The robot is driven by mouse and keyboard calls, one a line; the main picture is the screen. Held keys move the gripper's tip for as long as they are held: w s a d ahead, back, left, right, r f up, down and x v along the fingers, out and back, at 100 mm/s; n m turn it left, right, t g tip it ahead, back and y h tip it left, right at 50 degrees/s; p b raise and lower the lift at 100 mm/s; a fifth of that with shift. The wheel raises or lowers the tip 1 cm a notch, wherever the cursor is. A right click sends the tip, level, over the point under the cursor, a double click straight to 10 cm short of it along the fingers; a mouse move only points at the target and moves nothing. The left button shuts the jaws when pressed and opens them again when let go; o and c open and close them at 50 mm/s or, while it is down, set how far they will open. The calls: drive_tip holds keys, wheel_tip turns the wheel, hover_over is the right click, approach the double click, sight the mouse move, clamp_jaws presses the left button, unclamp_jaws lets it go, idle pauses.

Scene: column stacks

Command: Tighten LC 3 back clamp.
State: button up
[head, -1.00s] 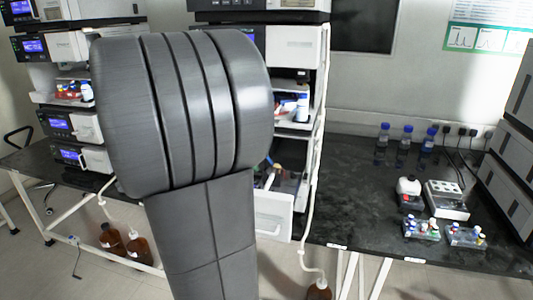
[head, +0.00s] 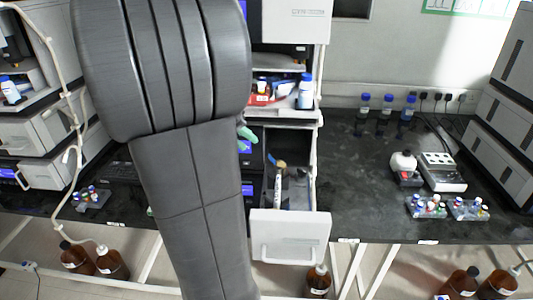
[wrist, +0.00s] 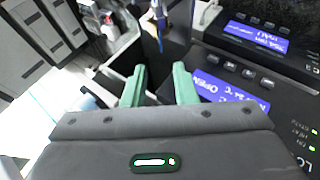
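My gripper (wrist: 160,82) shows in the wrist view as two green fingers, apart, with nothing seen between them. In the head view my dark arm hides most of it; only a green finger part (head: 246,132) shows, above and left of the open drawer (head: 290,236). Inside that drawer stands a slim column (head: 279,185) with a yellowish and blue upper part. In the wrist view a dark blue upright piece (wrist: 158,22) stands beyond the fingertips, apart from them. The instrument panel (wrist: 225,85) reads "OPEN", with a partly cut "LC" label. I cannot make out the back clamp.
A shelf with bottles and a red tray (head: 262,99) is above the drawer. The black bench (head: 350,205) on the right bears vial racks and blue-capped bottles. Brown bottles (head: 318,281) stand on the floor below. White tubing runs beside the left stack.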

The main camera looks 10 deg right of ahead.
approach(276, 165)
drive_tip(key=x, duration=0.5)
drive_tip(key=shift+w+d+r+p, duration=0.1)
drive_tip(key=shift+w+d+p, duration=0.2)
drive_tip(key=shift+w, duration=0.05)
clamp_jaws()
